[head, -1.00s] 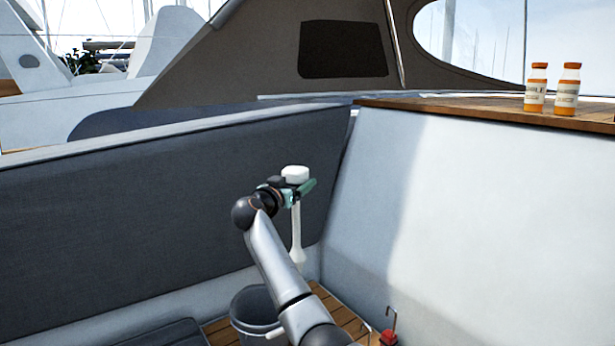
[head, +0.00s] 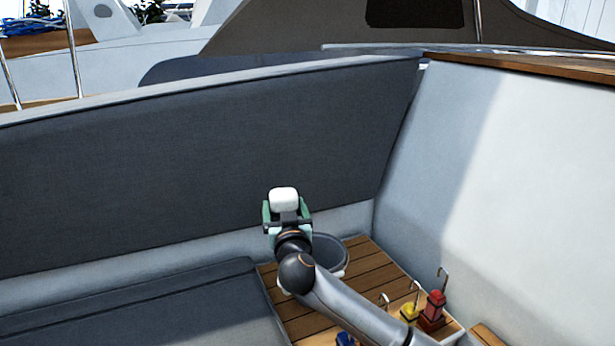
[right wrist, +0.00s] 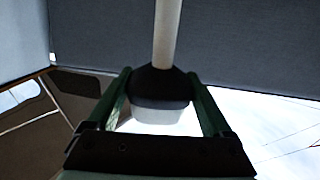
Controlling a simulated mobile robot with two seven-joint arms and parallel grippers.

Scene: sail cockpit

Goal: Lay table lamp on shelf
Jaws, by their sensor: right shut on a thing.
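The table lamp (head: 283,196) shows its rounded white end above my right gripper (head: 286,212) in the head view. The green fingers are shut on the lamp, one on either side. In the right wrist view the lamp's pale stem (right wrist: 167,35) runs away from a dark collar and white end between the fingers. The rest of the stem is hidden in the head view. A wooden-topped ledge (head: 530,64), which may be the shelf, runs along the top right, apart from the lamp. My left gripper is not in view.
A grey bucket (head: 330,250) stands on the slatted wooden floor (head: 385,268), partly behind my right arm. Hooked red (head: 432,312), yellow (head: 408,312) and blue (head: 345,339) items sit low right. A dark backrest (head: 200,160) is behind; a dark seat cushion (head: 160,310) lies left.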

